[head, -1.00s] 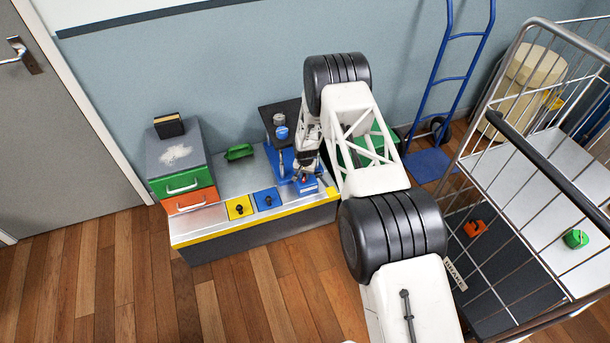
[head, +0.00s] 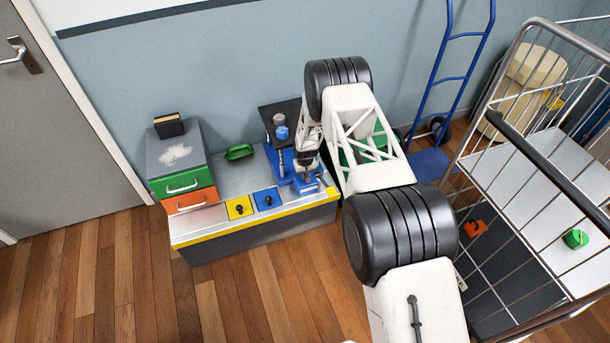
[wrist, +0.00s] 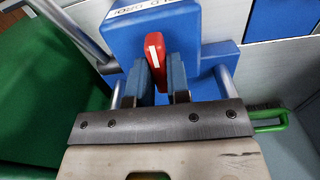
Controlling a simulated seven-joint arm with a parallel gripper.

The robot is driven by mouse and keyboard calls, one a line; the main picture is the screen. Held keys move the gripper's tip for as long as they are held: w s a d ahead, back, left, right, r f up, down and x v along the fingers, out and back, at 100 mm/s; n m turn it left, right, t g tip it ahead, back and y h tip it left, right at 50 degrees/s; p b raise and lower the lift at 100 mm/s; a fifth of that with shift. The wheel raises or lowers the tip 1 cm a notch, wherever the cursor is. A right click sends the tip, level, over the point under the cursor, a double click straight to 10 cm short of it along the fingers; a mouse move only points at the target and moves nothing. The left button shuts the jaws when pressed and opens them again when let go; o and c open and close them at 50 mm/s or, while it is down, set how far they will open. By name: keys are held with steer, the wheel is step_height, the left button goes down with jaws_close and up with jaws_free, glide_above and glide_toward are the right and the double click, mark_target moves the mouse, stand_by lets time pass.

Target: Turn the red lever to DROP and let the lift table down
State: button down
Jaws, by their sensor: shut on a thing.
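The red lever (wrist: 153,50), with a white stripe, stands on a blue block (wrist: 120,35) in the wrist view. My gripper (wrist: 158,78) is shut on the lever, one finger on each side. The block carries a white label, cut off and not clearly readable. In the head view my gripper (head: 308,177) is at the blue base at the bench's right end and hides the lever. The lift table (head: 279,112), with a black top on blue supports, is raised just behind; a grey-and-blue item (head: 281,130) shows at it.
The bench bears yellow (head: 239,207) and blue (head: 267,199) panels with black knobs, a green strap-like item (head: 239,152) and a drawer unit (head: 182,170) at left. A wire cage cart (head: 500,130) stands right, a blue hand truck (head: 440,120) behind. Floor in front is clear.

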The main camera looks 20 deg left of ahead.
steer(key=n, duration=0.3)
steer(key=shift+n, duration=2.2)
steer(key=c, duration=1.1)
jaws_free()
steer(key=shift+r, duration=3.95)
